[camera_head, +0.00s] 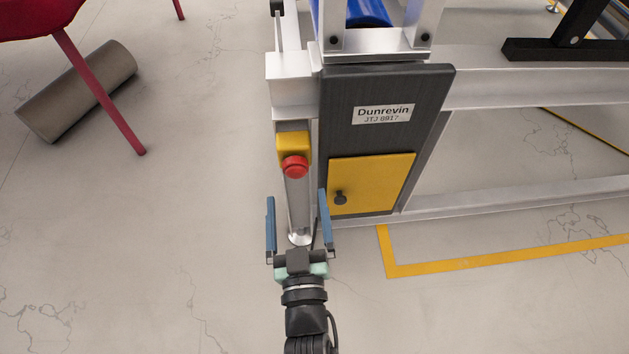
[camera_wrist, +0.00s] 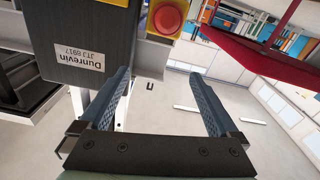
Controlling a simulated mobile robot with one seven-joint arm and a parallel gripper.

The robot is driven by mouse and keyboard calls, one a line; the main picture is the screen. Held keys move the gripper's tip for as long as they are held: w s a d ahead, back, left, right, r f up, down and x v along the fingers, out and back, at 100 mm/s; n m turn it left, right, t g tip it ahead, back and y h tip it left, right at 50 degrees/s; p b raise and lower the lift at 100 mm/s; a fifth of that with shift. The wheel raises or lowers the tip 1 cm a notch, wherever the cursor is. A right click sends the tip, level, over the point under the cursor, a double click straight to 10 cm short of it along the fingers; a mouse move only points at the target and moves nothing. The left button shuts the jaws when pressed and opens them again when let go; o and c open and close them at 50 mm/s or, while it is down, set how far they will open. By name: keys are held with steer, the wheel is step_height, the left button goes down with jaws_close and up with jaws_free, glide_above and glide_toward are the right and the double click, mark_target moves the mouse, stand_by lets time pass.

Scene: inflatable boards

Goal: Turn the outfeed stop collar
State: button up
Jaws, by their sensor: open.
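A red round stop button (camera_head: 295,166) sits on a yellow box (camera_head: 293,143) at the front of the machine's metal leg, left of a dark grey cabinet (camera_head: 372,125).
The cabinet has a white label (camera_head: 382,114) and a yellow door (camera_head: 371,183) with a dark knob (camera_head: 340,198), close right of my gripper. A red-legged piece (camera_head: 98,92) and a grey roll (camera_head: 76,91) are at the upper left.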

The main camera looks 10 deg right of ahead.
glide_toward(296, 175)
steer(key=s, duration=0.2)
steer(key=shift+g, duration=0.3)
steer(key=w+b, duration=0.2)
steer(key=w, duration=0.4)
steer(key=w+b, duration=0.2)
steer(key=w, duration=0.4)
steer(key=shift+w+d+r, duration=0.1)
steer(key=shift+w+r, duration=0.05)
steer(key=shift+w, duration=0.2)
